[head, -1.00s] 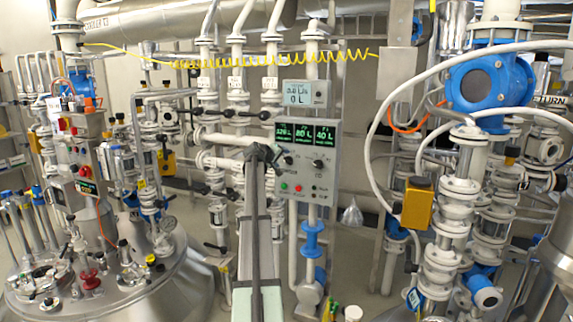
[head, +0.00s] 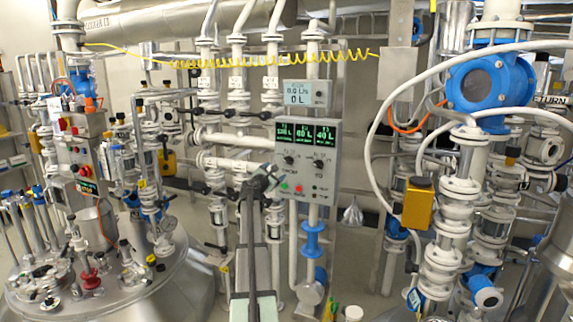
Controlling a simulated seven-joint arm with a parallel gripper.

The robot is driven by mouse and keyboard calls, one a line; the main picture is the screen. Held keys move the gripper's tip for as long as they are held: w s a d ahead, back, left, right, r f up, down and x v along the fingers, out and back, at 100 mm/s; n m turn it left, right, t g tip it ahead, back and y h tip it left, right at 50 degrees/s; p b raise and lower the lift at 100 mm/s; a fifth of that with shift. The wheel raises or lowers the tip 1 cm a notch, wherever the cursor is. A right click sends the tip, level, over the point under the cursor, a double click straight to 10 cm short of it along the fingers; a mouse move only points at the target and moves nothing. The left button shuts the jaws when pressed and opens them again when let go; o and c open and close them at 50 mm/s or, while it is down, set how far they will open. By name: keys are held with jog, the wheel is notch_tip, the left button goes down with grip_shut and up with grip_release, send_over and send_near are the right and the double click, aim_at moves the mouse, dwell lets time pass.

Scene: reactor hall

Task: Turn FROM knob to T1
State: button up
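A grey control panel (head: 333,150) hangs at mid-height, with three green-lit tank readouts (head: 305,134) along its top. Below them are two small dark knobs: the left one (head: 289,160), which I take as the FROM knob, and the right one (head: 319,165). Their labels and pointer directions are too small to read. My gripper (head: 268,178) is at the panel's lower left edge, below and left of the left knob, and appears apart from it. Its fingers are too small and dark to show whether they are open. I see nothing held in it.
Red (head: 298,188) and green (head: 284,185) buttons sit low on the panel, close to my gripper. A small grey flow display (head: 304,93) is above. White pipes and valves stand behind and left. A yellow box (head: 418,205) and thick pipework stand to the right.

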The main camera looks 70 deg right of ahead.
aim_at(287, 162)
jog(key=d, duration=1.4)
jog(key=shift+a, duration=0.1)
jog(key=shift+c, duration=0.3)
jog(key=c, duration=1)
jog(key=shift+m, duration=0.3)
jog(key=m, duration=0.3)
jog(key=shift+m, duration=2)
